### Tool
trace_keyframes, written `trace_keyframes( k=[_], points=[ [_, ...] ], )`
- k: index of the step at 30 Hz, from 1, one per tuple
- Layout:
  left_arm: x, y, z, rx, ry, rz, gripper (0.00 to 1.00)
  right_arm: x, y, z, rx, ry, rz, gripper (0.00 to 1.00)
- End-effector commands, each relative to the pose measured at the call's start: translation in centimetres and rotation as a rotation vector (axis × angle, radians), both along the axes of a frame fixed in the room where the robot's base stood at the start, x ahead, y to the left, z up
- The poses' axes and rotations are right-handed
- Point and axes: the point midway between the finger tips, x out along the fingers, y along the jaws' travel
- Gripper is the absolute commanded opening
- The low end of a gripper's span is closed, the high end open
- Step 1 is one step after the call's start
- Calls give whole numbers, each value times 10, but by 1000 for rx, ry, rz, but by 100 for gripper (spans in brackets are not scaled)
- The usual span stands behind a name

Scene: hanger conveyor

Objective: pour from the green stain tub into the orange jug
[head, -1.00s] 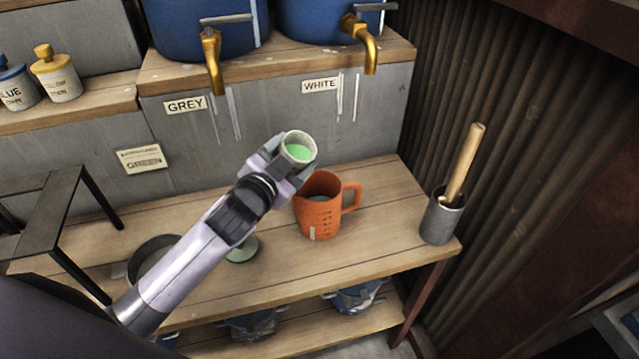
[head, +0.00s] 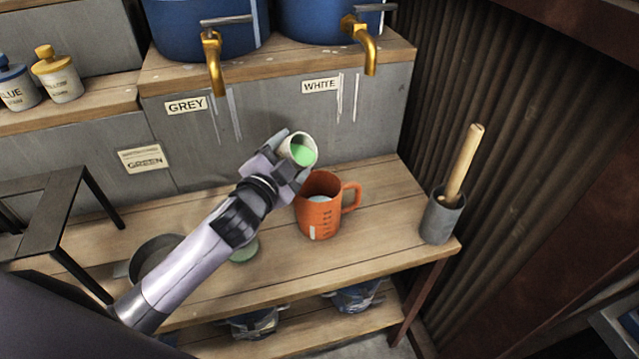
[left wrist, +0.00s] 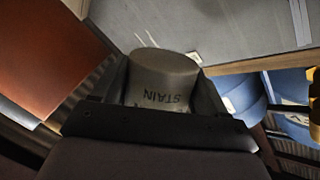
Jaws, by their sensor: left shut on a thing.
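The stain tub (head: 299,149) is a small pale tub with green liquid inside. My left gripper (head: 283,158) is shut on it and holds it above the bench, tilted to the right. The tub's side with the word STAIN also shows in the left wrist view (left wrist: 162,82) between the fingers. The orange jug (head: 319,212) stands upright on the bench, just below and right of the tub, its handle to the right. Pale liquid shows inside the jug. No stream between tub and jug is visible. My right gripper is not in view.
A grey pot with a wooden stick (head: 441,216) stands at the bench's right end. A green lid (head: 245,249) and a dark round pan (head: 155,258) lie partly behind my arm. Brass taps (head: 362,45) hang above the back. A black stand (head: 50,215) is at left.

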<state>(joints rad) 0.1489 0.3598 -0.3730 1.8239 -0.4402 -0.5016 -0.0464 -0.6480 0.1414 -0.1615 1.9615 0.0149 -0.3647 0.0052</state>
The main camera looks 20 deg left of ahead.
Motion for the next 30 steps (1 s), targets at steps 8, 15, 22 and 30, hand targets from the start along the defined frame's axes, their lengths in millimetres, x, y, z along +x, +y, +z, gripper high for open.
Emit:
trace_keyframes(
  k=[8, 15, 22, 30],
  points=[
    [0, 0, 1, 33, -8, -1, 38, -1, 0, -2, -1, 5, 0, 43],
    [0, 0, 1, 127, -26, -1, 38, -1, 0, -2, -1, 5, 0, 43],
    [0, -1, 0, 197, -40, -1, 38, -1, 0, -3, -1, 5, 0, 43],
    [0, -1, 0, 233, -48, -1, 38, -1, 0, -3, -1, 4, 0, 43]
  ],
)
